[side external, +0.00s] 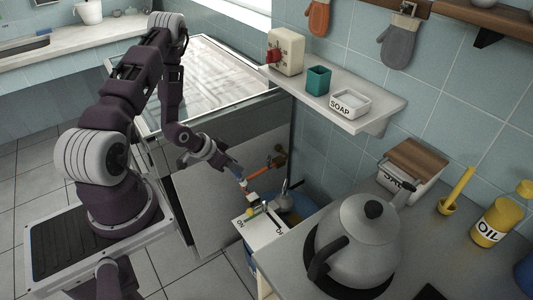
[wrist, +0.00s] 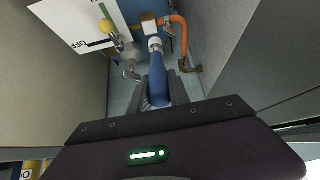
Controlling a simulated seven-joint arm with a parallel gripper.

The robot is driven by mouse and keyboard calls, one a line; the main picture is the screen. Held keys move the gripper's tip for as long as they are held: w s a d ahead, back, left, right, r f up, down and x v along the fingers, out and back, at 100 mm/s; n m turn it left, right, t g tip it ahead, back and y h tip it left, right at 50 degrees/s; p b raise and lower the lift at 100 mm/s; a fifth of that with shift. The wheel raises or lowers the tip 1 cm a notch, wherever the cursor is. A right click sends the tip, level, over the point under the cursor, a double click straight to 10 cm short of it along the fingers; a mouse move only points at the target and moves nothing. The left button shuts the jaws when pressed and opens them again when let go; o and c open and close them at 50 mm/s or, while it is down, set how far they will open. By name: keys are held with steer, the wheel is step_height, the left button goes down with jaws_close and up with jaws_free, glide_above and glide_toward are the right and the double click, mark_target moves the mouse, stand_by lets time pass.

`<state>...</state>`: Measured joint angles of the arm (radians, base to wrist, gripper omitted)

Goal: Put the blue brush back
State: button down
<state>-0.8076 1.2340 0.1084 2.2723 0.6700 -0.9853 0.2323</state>
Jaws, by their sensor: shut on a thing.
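My gripper (side external: 230,165) is low in the recess beside the counter, shut on the blue brush. In the wrist view, the fingers of my gripper (wrist: 160,93) close around the brush's blue handle (wrist: 158,75). The handle points away from my gripper and has a white collar (wrist: 154,44) at its far end. A tan block shows just past the collar; I cannot tell if it is the brush head. In the side view the brush (side external: 237,172) is small and partly hidden by the fingers.
A white ON/OFF panel (side external: 255,230), an orange pipe (side external: 261,165) and metal taps crowd the recess near the brush. A grey kettle (side external: 354,240) stands on the counter. The wall shelf (side external: 375,122) holds a teal cup (side external: 318,79) and a soap dish (side external: 350,102).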

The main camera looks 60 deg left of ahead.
steer(key=w+d+r+g, duration=0.1)
steer(key=w+d+r, duration=0.5)
steer(key=d+r, duration=0.3)
steer(key=w+d+r, duration=0.7)
steer(key=r, duration=0.5)
steer(key=w+a+r+m+g, duration=0.1)
steer(key=w+r, duration=0.1)
steer(key=r, duration=1)
steer(key=w+a+r+m, duration=0.1)
steer(key=w+r, duration=0.1)
steer(key=r, duration=0.9)
steer(key=w+a+n+g, duration=0.2)
steer(key=w+a, duration=0.2)
steer(key=w, duration=0.2)
step_height(320, 180, down, 8)
steer(key=shift+d+f, duration=0.15)
steer(key=shift+f, duration=0.1)
